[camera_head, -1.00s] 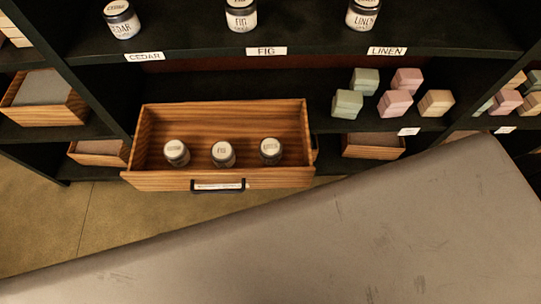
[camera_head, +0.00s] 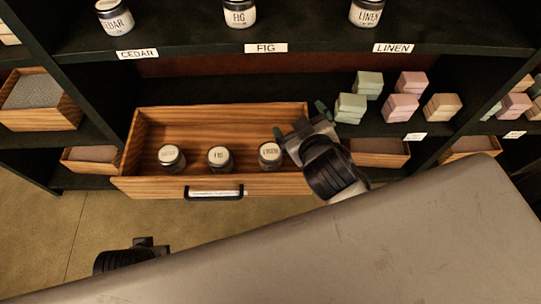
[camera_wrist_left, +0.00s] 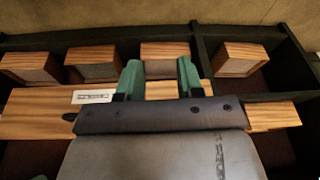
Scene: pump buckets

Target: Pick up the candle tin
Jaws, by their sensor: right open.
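Three dark candle tins with pale lids stand upright in an open wooden drawer (camera_head: 215,118): a left tin (camera_head: 172,158), a middle tin (camera_head: 220,159) and a right tin (camera_head: 269,155). Their lid print is too small to read surely. My right gripper (camera_head: 299,121) is open and empty over the drawer's right end, just up and right of the right tin. My left gripper (camera_head: 155,246) is low at the left, in front of the drawer. In the left wrist view its green fingers (camera_wrist_left: 159,80) are apart with nothing between them.
On the shelf above stand larger jars marked cedar (camera_head: 114,17), fig (camera_head: 240,14) and linen (camera_head: 366,13). Green soap blocks (camera_head: 350,107) and pink soap blocks (camera_head: 401,107) sit right of the drawer. A grey surface (camera_head: 330,250) fills the lower right.

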